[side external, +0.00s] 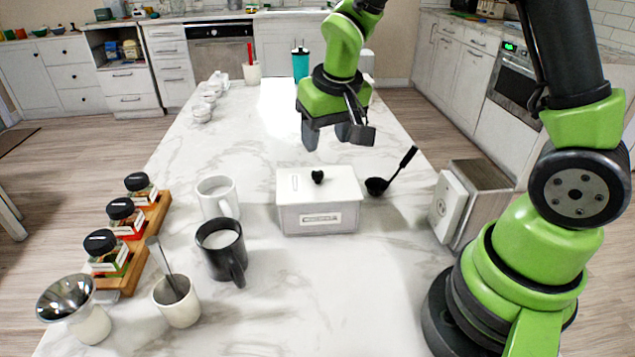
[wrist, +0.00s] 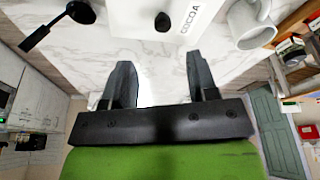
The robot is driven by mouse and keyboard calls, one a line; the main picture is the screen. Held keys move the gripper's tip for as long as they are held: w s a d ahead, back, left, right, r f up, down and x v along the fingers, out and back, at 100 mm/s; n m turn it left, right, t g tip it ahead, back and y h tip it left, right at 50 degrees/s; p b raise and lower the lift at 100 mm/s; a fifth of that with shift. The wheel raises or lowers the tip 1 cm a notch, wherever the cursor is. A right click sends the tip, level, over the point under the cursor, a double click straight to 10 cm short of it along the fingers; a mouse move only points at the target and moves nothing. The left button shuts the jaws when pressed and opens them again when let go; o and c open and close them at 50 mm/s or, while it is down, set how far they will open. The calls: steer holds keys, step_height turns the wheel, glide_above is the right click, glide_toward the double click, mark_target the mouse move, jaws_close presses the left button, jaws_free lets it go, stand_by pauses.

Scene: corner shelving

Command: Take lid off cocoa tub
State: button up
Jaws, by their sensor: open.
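The cocoa tub (side external: 319,218) is a white rectangular box with a label on its front, standing on the marble counter. Its flat white lid (side external: 338,188) is on top and has a small black knob (side external: 318,177). In the wrist view the knob (wrist: 162,22) shows at the top, beside the word COCOA on the tub (wrist: 140,12). My gripper (side external: 326,137) is open and empty, above and behind the tub, apart from the lid. In the wrist view its two fingers (wrist: 162,82) are spread, with bare counter between them.
A black scoop (side external: 378,185) lies right of the tub. A white mug (side external: 216,197) and a black mug (side external: 221,248) stand to its left. A spice rack (side external: 140,230) is at the left edge. A metal-sided box (side external: 478,195) stands at right. The counter behind the tub is fairly clear.

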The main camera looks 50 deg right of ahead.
mark_target(318, 172)
steer(key=x, duration=0.8)
steer(key=shift+a+f, duration=0.15)
steer(key=shift+f, duration=0.2)
steer(key=shift+c, duration=0.4)
steer(key=c, duration=0.9)
